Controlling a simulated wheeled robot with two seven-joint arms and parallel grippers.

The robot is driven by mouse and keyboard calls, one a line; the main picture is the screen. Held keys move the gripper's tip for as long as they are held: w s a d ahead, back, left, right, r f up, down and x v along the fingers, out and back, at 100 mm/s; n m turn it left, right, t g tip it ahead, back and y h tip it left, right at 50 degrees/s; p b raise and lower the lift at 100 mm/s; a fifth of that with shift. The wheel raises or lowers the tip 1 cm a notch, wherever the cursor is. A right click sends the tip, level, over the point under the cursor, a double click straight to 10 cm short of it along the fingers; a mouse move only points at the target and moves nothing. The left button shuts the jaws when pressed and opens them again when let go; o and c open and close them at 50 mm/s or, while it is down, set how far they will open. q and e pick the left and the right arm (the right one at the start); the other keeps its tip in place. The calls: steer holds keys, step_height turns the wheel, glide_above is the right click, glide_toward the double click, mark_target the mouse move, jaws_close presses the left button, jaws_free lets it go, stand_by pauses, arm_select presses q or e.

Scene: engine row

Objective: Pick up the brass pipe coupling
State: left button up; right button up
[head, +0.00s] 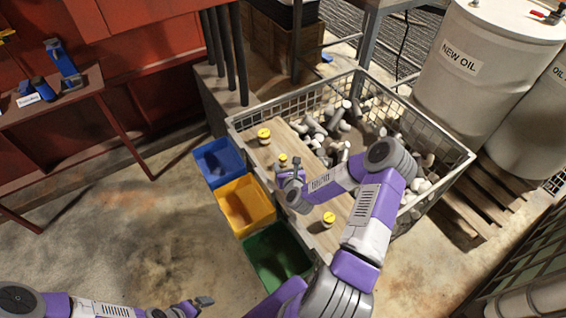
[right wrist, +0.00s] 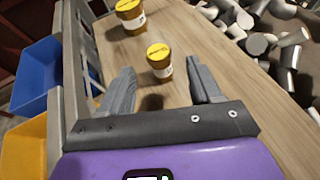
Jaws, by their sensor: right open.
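I cannot make out a clear brass pipe coupling. Three small amber, yellow-topped pieces stand upright on the wooden board: a far one (head: 264,136), a middle one (head: 282,159) and a near one (head: 328,219). They look like labelled jars. My right gripper (head: 290,170) is open and empty over the board, close to the middle piece. In the right wrist view, that piece (right wrist: 159,58) shows just ahead of and between the fingertips (right wrist: 160,72), with the far piece (right wrist: 130,14) beyond it. My left gripper (head: 197,304) is at the bottom edge, far from the board; its jaws are unclear.
A wire-mesh crate (head: 452,176) holds the board and a heap of grey and white pipe fittings (head: 340,118). Blue (head: 218,160), yellow (head: 245,203) and green (head: 277,255) bins line its left side. Oil drums (head: 480,75) stand at the right.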

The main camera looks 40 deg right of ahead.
mark_target(284, 161)
steer(key=b+x, duration=0.1)
steer(key=x, duration=0.5)
steer(key=c, duration=1.1)
